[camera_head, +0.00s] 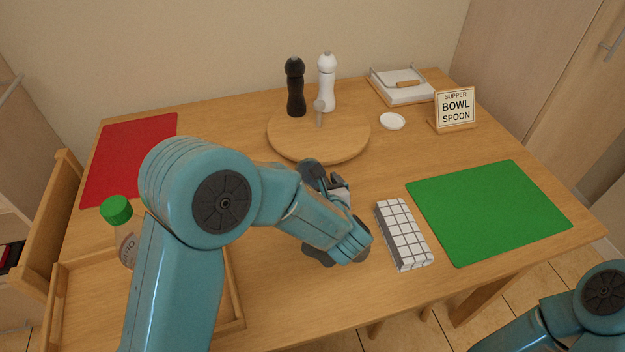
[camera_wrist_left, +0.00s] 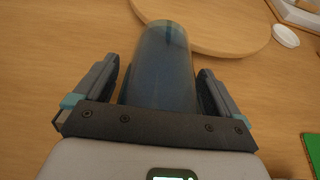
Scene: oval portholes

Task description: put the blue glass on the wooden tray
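The blue glass (camera_wrist_left: 160,70) is see-through and stands between the two fingers of my left gripper (camera_wrist_left: 158,85) in the left wrist view. The fingers are apart on either side of it, with a narrow gap showing at the left finger. In the head view my left gripper (camera_head: 328,180) is over the middle of the table, in front of the round board, and I cannot make out the glass there behind my arm. The wooden tray (camera_head: 236,290) lies at the front left, partly hidden by my left arm. My right gripper is out of view.
A green-capped bottle (camera_head: 118,212) is at the tray. The round board (camera_head: 350,145) holds black (camera_head: 295,90) and white (camera_head: 327,85) mills. A checked block (camera_head: 404,236) and green mat (camera_head: 490,210) lie right; a red mat (camera_head: 130,155) back left; a sign (camera_head: 455,110) back right.

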